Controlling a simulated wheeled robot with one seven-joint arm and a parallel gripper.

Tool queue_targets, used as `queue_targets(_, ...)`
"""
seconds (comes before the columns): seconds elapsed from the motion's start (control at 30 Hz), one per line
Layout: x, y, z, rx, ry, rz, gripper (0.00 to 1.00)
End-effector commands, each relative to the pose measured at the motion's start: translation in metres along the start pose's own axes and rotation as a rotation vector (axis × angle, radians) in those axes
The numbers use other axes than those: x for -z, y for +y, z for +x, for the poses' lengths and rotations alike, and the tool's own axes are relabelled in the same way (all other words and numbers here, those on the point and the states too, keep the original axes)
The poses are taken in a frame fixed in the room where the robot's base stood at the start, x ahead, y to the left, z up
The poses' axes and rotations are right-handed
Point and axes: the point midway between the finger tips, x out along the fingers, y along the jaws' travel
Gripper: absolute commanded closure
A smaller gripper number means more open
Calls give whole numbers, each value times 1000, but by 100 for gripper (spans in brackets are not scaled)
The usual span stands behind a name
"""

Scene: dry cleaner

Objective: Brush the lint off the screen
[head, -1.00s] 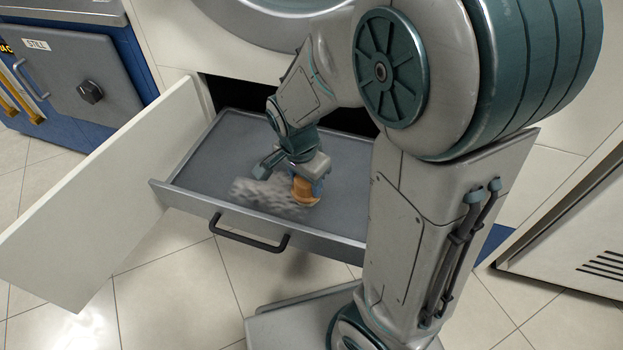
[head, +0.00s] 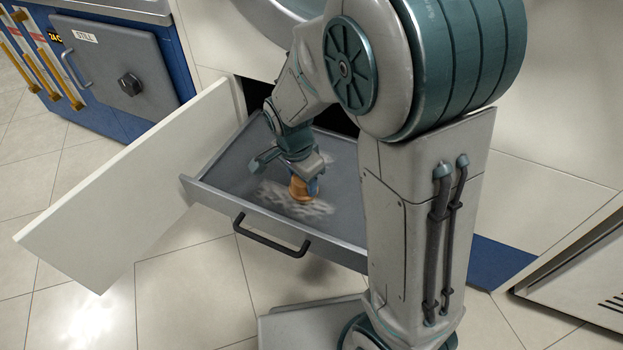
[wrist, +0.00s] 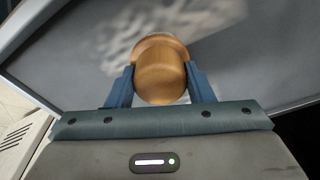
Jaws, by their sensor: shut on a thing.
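The screen is the grey bottom of a pulled-out drawer-like tray (head: 345,196) with a black front handle. Grey-white lint (head: 277,193) lies on it in a thinned, streaky patch; it shows blurred in the wrist view (wrist: 120,30). My gripper (head: 303,181) is over the middle of the tray, pointing down. It is shut on the wooden handle of a brush (head: 302,190), and both blue fingers flank the round wooden handle (wrist: 160,75) in the wrist view. The brush stands upright on or just above the lint patch; its bristles are hidden.
An open white door panel (head: 135,185) stands to the left of the tray. A blue cabinet with a grey door (head: 120,75) labelled STILL is at the back left. A vented white unit (head: 590,270) is at the right. Tiled floor (head: 170,300) is clear in front.

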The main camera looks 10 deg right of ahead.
Motion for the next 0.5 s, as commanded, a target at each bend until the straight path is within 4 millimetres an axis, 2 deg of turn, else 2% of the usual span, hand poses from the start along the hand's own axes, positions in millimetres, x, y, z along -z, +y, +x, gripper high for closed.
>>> queue_targets(0.23, -3, -8, 0, -1, 0, -1, 71)
queue_targets(0.5, -12, -30, 0, 0, 1, -1, 71)
